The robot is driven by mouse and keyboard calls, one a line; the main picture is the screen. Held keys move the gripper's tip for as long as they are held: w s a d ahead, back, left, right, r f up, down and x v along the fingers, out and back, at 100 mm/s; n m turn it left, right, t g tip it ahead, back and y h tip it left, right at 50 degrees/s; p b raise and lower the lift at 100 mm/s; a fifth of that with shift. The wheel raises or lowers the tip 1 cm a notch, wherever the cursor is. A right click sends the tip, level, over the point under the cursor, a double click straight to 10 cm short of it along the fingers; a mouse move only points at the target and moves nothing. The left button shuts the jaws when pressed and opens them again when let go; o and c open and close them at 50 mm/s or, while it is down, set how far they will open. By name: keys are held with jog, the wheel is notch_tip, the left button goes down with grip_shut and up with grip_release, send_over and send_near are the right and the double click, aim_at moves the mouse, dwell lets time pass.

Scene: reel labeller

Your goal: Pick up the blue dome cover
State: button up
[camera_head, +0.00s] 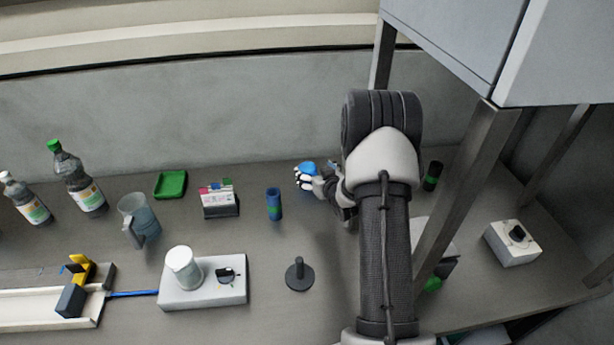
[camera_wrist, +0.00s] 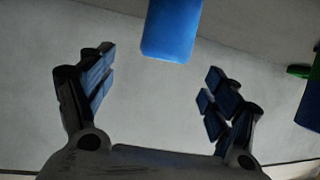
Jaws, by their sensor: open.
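The blue dome cover (camera_head: 308,167) is at the back of the bench near the wall in the head view, with white parts beside and below it. My gripper (camera_head: 322,183) is close to its right side there, and my arm hides part of that area. In the wrist view my gripper (camera_wrist: 157,82) is open, with nothing between its fingers. A blue shape with rounded lower corners (camera_wrist: 171,32) lies beyond the fingertips, cut by the top edge; I cannot tell surely whether it is the cover.
A blue cylinder (camera_head: 274,204) stands left of the cover, beside a card holder (camera_head: 219,199). A dark knobbed disc (camera_head: 299,275) lies in front. A dark post (camera_head: 467,190) and an overhead cabinet (camera_head: 455,35) are to the right. Bare bench shows around the disc.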

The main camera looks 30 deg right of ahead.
aim_at(308, 168)
jog(key=shift+x, duration=0.9)
jog(key=x, duration=0.1)
jog(key=b+x, duration=0.2)
jog(key=x, duration=0.1)
jog(key=shift+a+f, duration=0.3)
jog(key=shift+f, duration=0.1)
jog(key=shift+w+d+f, duration=0.1)
jog(key=shift+w+d, duration=0.05)
jog(key=shift+w, duration=0.4)
jog(key=shift+c, duration=0.3)
jog(key=c, duration=1)
